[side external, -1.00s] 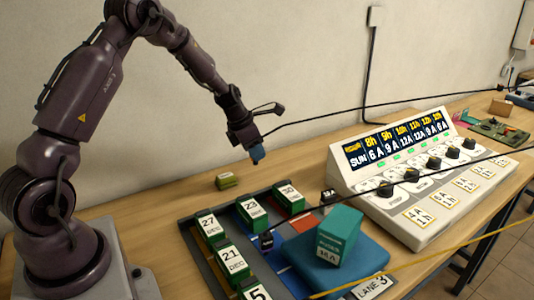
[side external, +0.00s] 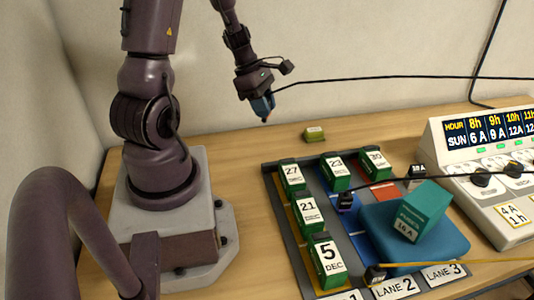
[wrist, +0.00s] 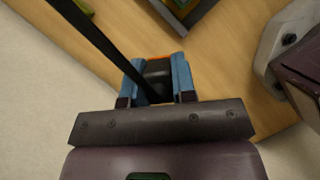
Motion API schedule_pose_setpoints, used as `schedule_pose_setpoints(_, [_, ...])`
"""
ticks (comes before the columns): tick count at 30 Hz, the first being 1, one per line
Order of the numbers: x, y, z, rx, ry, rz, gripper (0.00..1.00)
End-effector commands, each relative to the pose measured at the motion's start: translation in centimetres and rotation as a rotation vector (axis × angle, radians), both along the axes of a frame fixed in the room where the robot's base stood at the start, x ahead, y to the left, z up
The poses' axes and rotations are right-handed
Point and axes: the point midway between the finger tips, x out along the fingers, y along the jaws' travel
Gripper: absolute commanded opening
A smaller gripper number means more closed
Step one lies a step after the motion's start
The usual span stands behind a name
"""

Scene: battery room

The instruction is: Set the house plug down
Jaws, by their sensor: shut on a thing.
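My gripper (side external: 263,107) hangs in the air above the wooden table, left of the lane tray. Its blue fingers, also seen in the wrist view (wrist: 157,80), are shut on a black plug (wrist: 158,68), which I take to be the house plug. An orange edge shows at the plug's far end. A black cable runs from the plug to the right in the side view. The plug is clear of the table, and the fingers mostly hide it in the side view.
A small green block (side external: 315,133) lies on the table. The lane tray (side external: 285,220) holds several dated green batteries. A teal 16 A block (side external: 421,212) tilts on a blue pad (side external: 455,238). A console (side external: 490,195) stands right. Bare table (side external: 235,155) lies below my gripper.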

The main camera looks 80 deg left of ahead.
Motion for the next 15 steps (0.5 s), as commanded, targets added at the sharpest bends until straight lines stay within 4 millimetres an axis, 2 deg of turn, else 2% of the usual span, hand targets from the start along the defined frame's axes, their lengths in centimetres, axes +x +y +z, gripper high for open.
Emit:
schedule_pose_setpoints(1, [-1.7, -0.7, -0.1, -0.002, 0.001, -0.092, 0.02])
schedule_pose_setpoints(6, [-6.1, -3.7, -0.3, -0.002, 0.000, -0.465, 0.02])
schedule_pose_setpoints(9, [-7.7, -5.4, -0.4, -0.002, -0.001, -0.670, 0.02])
schedule_pose_setpoints(12, [-8.4, -6.3, -0.5, -0.001, -0.002, -0.826, 0.02])
schedule_pose_setpoints(15, [-8.1, -6.0, -0.6, 0.001, -0.001, -0.918, 0.02])
